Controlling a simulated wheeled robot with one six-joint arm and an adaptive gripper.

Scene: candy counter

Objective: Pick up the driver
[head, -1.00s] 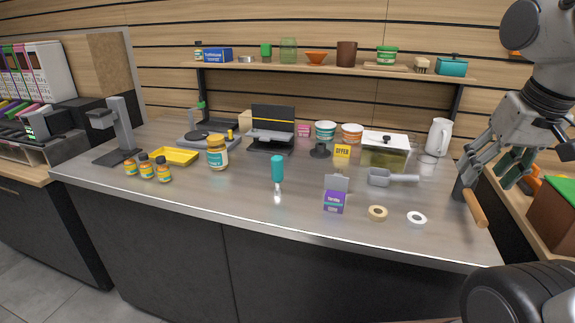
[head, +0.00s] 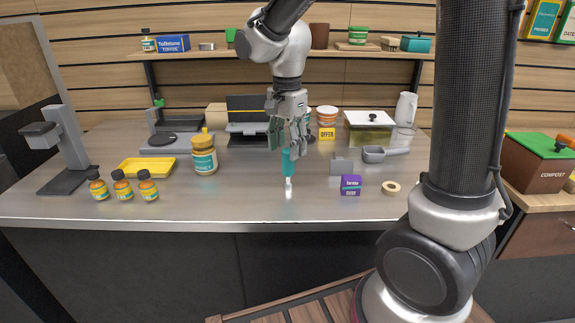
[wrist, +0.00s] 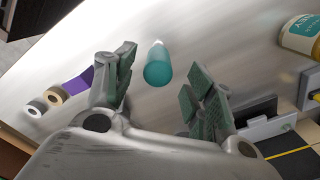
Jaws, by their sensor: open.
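The driver (head: 288,166) has a teal handle and a short pale metal shaft. It stands upright on the steel counter (head: 236,193), handle up. My gripper (head: 288,146) is above it, pointing down, with the fingertips close to the top of the handle in the head view. In the wrist view the driver's handle (wrist: 158,69) shows between and beyond the two spread fingers of my gripper (wrist: 162,90). The fingers are open and hold nothing. I cannot tell whether a finger touches the handle.
A purple box (head: 351,185), a tape roll (head: 391,188) and a grey scoop (head: 374,154) lie right of the driver. A honey-coloured jar (head: 204,158), yellow tray (head: 146,167) and small bottles (head: 123,188) stand left. The counter's front strip is mostly clear.

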